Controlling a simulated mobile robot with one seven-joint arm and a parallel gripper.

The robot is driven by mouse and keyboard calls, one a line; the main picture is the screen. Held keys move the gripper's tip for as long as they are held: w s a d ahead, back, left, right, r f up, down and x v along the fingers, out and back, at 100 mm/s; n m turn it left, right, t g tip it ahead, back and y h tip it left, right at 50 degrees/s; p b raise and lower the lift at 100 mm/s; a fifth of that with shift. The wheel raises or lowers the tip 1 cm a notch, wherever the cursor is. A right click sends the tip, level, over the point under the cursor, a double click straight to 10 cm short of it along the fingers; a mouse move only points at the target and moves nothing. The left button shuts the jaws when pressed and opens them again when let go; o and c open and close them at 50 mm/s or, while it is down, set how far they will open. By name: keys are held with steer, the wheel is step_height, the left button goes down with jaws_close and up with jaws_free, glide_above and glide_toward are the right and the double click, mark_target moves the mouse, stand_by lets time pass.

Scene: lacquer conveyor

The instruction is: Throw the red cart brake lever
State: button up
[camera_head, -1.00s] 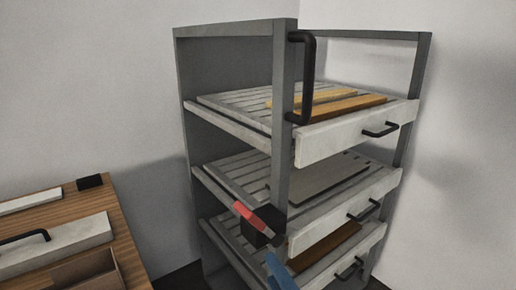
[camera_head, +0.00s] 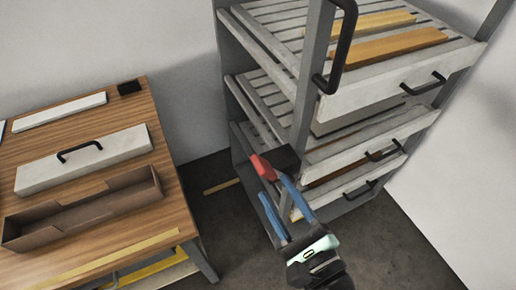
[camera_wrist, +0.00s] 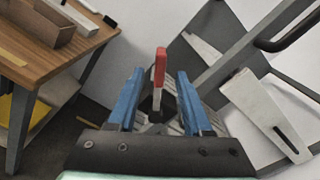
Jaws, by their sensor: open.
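The red cart brake lever (camera_head: 262,166) sticks out from a black block on the front post of the grey drawer cart (camera_head: 315,65). In the wrist view the red lever (camera_wrist: 160,66) stands upright, centred between my two blue fingers. My gripper (camera_head: 271,199) is open and empty, with its fingers just below and around the lever's line in the head view. In the wrist view my gripper (camera_wrist: 157,80) has a finger on each side of the lever, with gaps. I cannot tell how deep the lever lies between them.
A wooden table (camera_head: 160,165) stands left, with a white drawer front (camera_head: 85,160) and an open brown box (camera_head: 85,208) on it. The cart's black vertical handle (camera_head: 341,50) and drawer handles (camera_head: 423,85) jut out nearby. Dark floor (camera_head: 215,180) is open between table and cart.

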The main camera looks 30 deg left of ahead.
mark_target(256, 157)
steer(key=x, duration=0.9)
steer(key=shift+w+a+p, duration=0.25)
steer(key=shift+w+p, duration=0.05)
steer(key=shift+p, duration=0.05)
steer(key=shift+c, duration=0.3)
jaws_close()
stand_by(0.5)
